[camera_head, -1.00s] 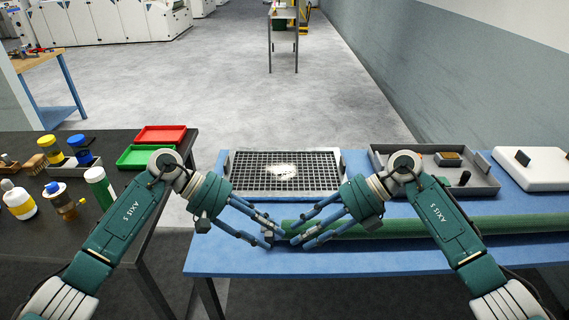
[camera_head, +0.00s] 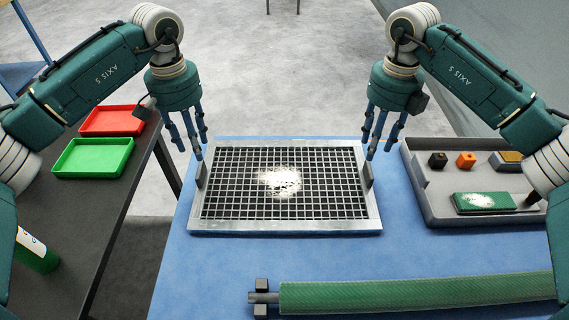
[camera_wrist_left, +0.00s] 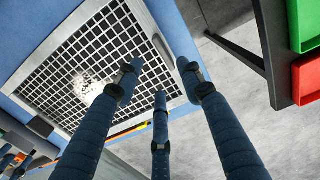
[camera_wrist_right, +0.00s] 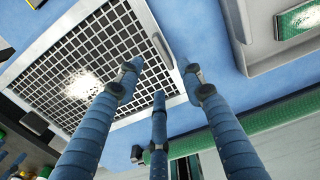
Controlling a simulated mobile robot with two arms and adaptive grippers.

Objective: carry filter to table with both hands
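The filter (camera_head: 240,232) is a flat grey framed grid with a white dusty patch in its middle. It lies on the blue table (camera_head: 190,275) and has a dark upright handle at each short side. My left gripper (camera_head: 197,150) is open and empty above the filter's left handle (camera_head: 201,174). My right gripper (camera_head: 379,150) is open and empty above the right handle (camera_head: 367,174). Both grippers point down with fingers spread. The filter also shows in the left wrist view (camera_wrist_left: 45,62) and in the right wrist view (camera_wrist_right: 40,52), apart from the fingers.
A green roller (camera_head: 410,293) lies along the table's front. A grey tray (camera_head: 425,185) with small blocks and a green brush-like pad stands close on the right. A dark table (camera_head: 75,205) with red (camera_head: 110,119) and green trays (camera_head: 93,158) is on the left.

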